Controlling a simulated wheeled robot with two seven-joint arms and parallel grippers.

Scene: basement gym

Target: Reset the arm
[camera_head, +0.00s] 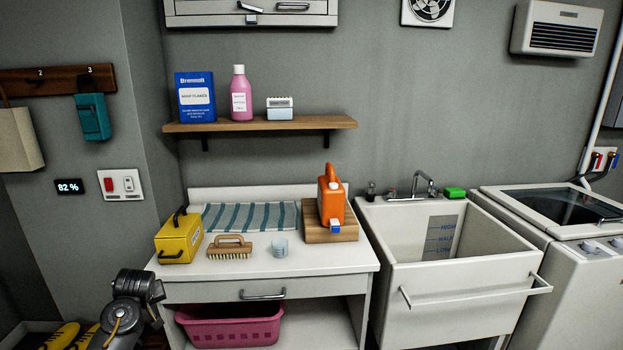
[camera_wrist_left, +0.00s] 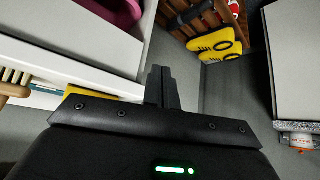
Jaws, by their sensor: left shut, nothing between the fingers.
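My left gripper (camera_wrist_left: 163,88) shows in the left wrist view with its two dark fingers together and nothing between them. It points past the edge of the white cabinet (camera_wrist_left: 75,45), and no contact shows. In the head view a dark jointed part of my left arm (camera_head: 128,308) stands at the lower left, in front of the cabinet's left side. The fingers cannot be made out there. My right gripper is in neither view.
The white worktop (camera_head: 320,262) holds a yellow box (camera_head: 179,238), a wooden brush (camera_head: 229,247), a small cup (camera_head: 280,247) and an orange jug (camera_head: 331,202). A pink basket (camera_head: 230,328) sits below. Yellow shoes (camera_wrist_left: 215,45) lie near the gripper. A sink (camera_head: 465,270) stands right.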

